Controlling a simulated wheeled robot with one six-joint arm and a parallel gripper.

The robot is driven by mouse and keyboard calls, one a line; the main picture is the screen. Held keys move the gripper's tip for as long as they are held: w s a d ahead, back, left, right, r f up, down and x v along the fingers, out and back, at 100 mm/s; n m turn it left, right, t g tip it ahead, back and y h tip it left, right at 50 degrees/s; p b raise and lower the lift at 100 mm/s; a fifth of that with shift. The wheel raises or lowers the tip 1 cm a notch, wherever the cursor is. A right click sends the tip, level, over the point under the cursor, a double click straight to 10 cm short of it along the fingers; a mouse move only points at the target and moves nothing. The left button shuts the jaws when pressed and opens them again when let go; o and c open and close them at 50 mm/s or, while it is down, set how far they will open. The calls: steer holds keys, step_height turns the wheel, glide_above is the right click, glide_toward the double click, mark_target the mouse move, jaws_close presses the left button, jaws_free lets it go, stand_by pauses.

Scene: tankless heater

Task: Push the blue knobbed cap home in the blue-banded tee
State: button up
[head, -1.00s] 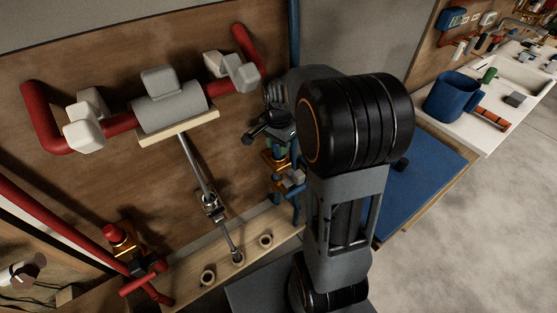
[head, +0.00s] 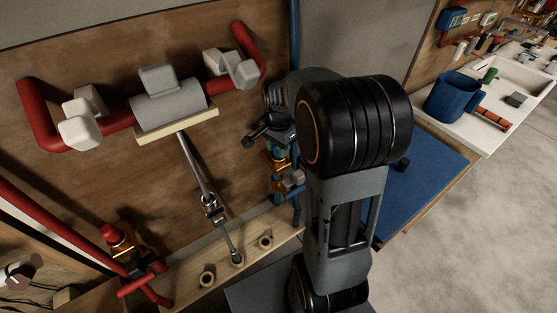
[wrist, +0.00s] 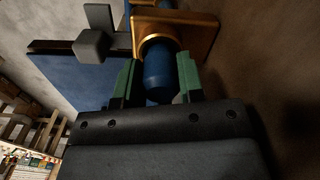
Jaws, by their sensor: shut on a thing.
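The brass tee (head: 279,163) stands on the blue pipe at the middle of the head view, just below my gripper (head: 278,146). In the wrist view the brass fitting (wrist: 196,33) fills the top, with its round opening facing my gripper (wrist: 158,80). The blue cap (wrist: 158,72) sits between the green fingertips, and my gripper is shut on it. The cap's far end meets the brass opening and looks lined up with it. I cannot tell how deep it sits. The cap's knob is not clearly seen.
A grey valve handle (wrist: 92,42) is beside the fitting in the wrist view. Left of my arm are a red pipe (head: 42,122), a grey cylinder (head: 168,107) and a wooden rack (head: 185,268) with holes. A blue mat (head: 425,185) lies to the right.

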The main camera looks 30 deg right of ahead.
steer(key=shift+f, duration=0.25)
steer(key=o, duration=1.1)
step_height(320, 180, up, 14)
steer(key=shift+f, duration=0.1)
stand_by(0.8)
